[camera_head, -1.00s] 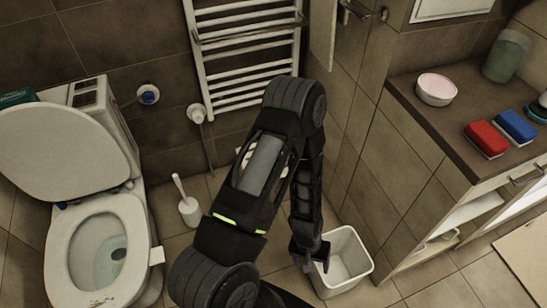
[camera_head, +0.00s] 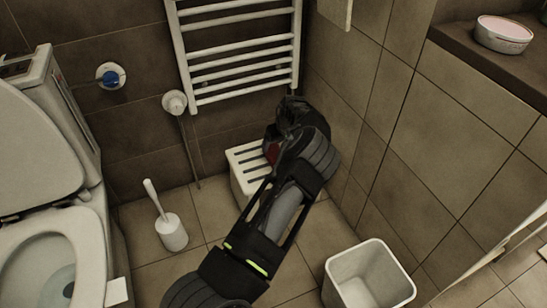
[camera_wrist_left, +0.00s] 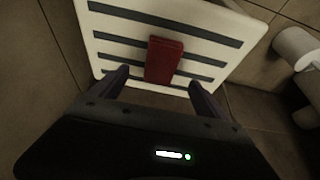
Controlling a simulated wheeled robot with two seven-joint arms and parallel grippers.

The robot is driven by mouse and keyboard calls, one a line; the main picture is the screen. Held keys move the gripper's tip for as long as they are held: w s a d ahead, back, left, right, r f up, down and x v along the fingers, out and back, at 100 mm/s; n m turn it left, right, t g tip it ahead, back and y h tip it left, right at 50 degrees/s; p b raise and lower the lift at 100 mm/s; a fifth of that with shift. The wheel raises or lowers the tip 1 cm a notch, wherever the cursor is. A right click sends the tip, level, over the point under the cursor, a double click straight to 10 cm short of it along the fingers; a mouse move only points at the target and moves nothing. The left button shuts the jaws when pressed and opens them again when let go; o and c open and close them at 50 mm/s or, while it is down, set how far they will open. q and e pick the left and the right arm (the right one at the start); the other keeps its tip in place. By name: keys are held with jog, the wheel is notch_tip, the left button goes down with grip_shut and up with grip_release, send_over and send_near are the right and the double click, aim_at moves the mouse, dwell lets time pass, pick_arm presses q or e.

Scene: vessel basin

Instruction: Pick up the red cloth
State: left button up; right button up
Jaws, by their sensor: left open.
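The red cloth (camera_wrist_left: 164,60) looks like a small folded block and lies on the white slatted stool (camera_wrist_left: 225,22) in the left wrist view. My left gripper (camera_wrist_left: 158,82) is open, with one finger to each side of the cloth's near end; whether the tips are level with it I cannot tell. In the head view a bit of the red cloth (camera_head: 271,152) shows beside my left wrist, above the stool (camera_head: 240,158). My arm hides most of the cloth, and the fingertips do not show clearly there. My right gripper is not in view.
A white towel radiator (camera_head: 240,50) hangs on the wall above the stool. A toilet brush (camera_head: 170,228) and the toilet (camera_head: 45,250) are at left. A white bin (camera_head: 370,270) stands at lower right. Paper rolls (camera_wrist_left: 298,48) are right of the stool in the wrist view.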

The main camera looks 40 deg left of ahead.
aim_at(271, 156)
pick_arm(q)
jog(key=shift+b+x, duration=0.6)
jog(key=shift+x, duration=0.75)
jog(key=b+x, duration=0.3)
jog(key=x, duration=0.2)
jog(key=shift+a+f, duration=0.1)
jog(key=shift+f+b, duration=0.2)
jog(key=shift+b, duration=0.35)
dwell(0.4)
